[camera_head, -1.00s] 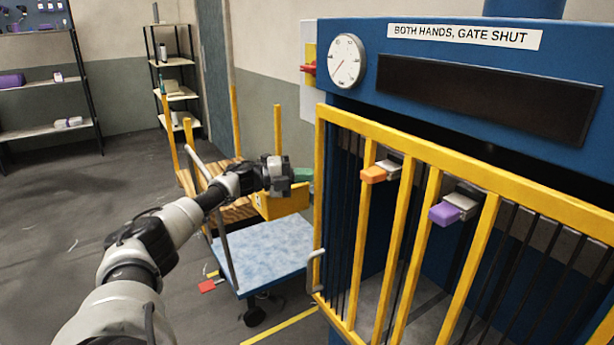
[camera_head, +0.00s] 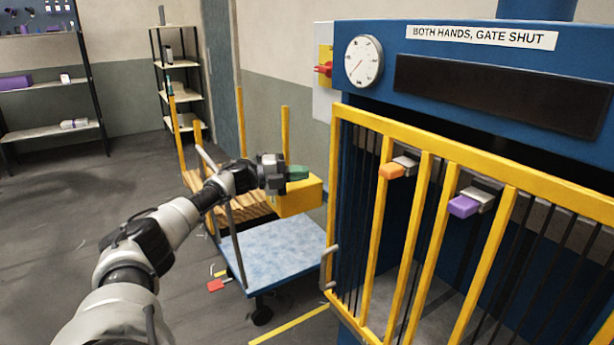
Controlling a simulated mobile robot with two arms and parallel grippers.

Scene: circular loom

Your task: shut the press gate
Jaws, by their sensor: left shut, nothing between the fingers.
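The press gate (camera_head: 428,165) is a yellow frame with yellow bars across the front of the blue press (camera_head: 450,35). A grey handle (camera_head: 328,268) sits low on its left edge. I cannot tell whether a gap is left between gate and press. Its right part runs out of the picture. My left gripper (camera_head: 284,176) is shut and empty, left of the gate and apart from it, by a yellow box (camera_head: 305,198) with a green piece (camera_head: 298,172) on it. My right gripper is not in view.
A cart with a blue top (camera_head: 272,248) stands left of the press, under my left gripper. An orange block (camera_head: 391,171) and a purple block (camera_head: 464,206) show behind the bars. A gauge (camera_head: 364,61) is on the press. Floor at the left is open before the shelves (camera_head: 50,132).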

